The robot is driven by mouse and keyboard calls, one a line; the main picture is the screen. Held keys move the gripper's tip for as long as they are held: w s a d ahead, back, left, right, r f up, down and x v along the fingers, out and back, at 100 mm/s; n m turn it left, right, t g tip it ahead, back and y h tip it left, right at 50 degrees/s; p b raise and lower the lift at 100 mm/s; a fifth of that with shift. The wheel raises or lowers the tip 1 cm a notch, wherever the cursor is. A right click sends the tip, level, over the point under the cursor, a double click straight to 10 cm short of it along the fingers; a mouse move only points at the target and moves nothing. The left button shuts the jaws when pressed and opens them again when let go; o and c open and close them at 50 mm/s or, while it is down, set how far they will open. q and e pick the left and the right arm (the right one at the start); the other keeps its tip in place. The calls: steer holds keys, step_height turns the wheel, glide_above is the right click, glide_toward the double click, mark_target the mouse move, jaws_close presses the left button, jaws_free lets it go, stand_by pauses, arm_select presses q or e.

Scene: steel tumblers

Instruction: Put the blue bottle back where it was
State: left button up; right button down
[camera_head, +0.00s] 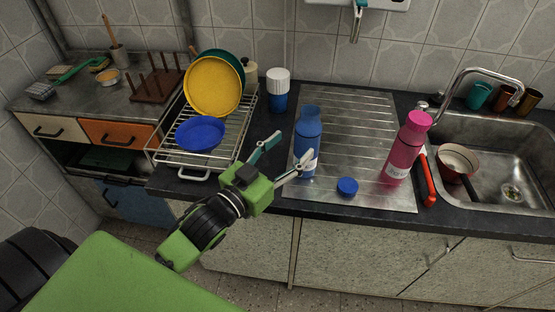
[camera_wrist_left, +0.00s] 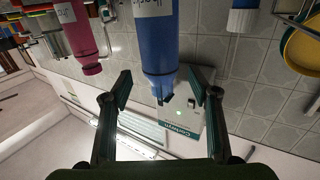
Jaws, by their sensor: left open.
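The blue bottle (camera_head: 308,138) stands upright on the left part of the steel drainboard (camera_head: 340,120), with a white label low on its side. My left gripper (camera_head: 288,151) is open beside the bottle's left and near side; one finger overlaps the bottle's lower part in the head view. In the left wrist view, which looks upside down, the blue bottle (camera_wrist_left: 158,45) lies between and beyond the open fingers (camera_wrist_left: 160,105). I cannot tell whether a finger touches it. My right gripper is not in view.
A pink bottle (camera_head: 405,148) and a red-handled tool (camera_head: 428,178) are to the right, before the sink (camera_head: 500,185). A dish rack (camera_head: 215,155) with plates and a blue bowl (camera_head: 200,133) is left. A white-topped blue container (camera_head: 278,90) stands behind. The drainboard's middle is clear.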

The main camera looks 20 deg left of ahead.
arm_select(q)
steer(key=v, duration=0.4)
steer(key=shift+s, duration=0.15)
stand_by(0.4)
